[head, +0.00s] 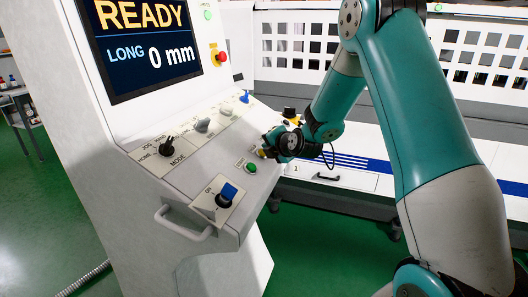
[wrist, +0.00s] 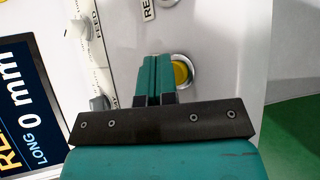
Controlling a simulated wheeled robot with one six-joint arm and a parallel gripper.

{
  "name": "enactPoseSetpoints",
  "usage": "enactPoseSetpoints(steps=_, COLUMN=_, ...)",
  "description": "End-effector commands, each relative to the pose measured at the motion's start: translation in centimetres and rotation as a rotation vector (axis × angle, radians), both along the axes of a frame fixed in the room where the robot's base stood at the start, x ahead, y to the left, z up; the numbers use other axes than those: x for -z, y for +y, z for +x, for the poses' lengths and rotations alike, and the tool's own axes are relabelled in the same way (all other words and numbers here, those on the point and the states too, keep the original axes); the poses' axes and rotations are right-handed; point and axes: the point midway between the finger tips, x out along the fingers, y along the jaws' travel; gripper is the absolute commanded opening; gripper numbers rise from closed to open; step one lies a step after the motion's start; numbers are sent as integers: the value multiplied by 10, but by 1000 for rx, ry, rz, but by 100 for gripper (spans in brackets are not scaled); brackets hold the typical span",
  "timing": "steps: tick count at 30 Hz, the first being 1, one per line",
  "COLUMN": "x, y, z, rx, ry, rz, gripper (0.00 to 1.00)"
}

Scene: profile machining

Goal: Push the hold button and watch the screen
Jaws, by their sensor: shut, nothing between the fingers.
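The screen (head: 143,45) on the console reads READY, with LONG 0 mm below. It also shows, turned sideways and cut off, at the left of the wrist view (wrist: 22,105). A yellow button (wrist: 182,73) in a metal ring sits on the console panel; I cannot read a hold label on it. My gripper (wrist: 155,62) is shut and empty, with its fingertips over the left side of this button's ring in the wrist view. In the head view my gripper (head: 267,151) is at the panel's right edge and hides most of the button. I cannot tell whether it touches.
A green button (head: 251,167) lies close to my gripper. The panel also carries a blue switch (head: 228,193), a mode knob (head: 167,141), a grey knob (head: 202,125) and a blue lever (head: 245,97). A red stop button (head: 222,57) is beside the screen. A handle (head: 183,222) sticks out in front.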

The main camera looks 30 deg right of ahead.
Motion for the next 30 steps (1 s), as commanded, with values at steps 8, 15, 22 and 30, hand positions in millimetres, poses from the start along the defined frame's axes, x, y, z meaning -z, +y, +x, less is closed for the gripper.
enactPoseSetpoints(steps=8, x=-11, y=-4, z=-5, rx=1, ry=0, rz=0, gripper=0)
enactPoseSetpoints(steps=15, x=-11, y=-4, z=-5, rx=1, ry=0, rz=0, gripper=0)
enactPoseSetpoints(steps=22, x=-30, y=-10, z=-12, rx=2, ry=-2, rz=0, gripper=0)
enactPoseSetpoints(steps=30, x=-55, y=-18, z=-23, rx=2, ry=-1, rz=-1, gripper=0)
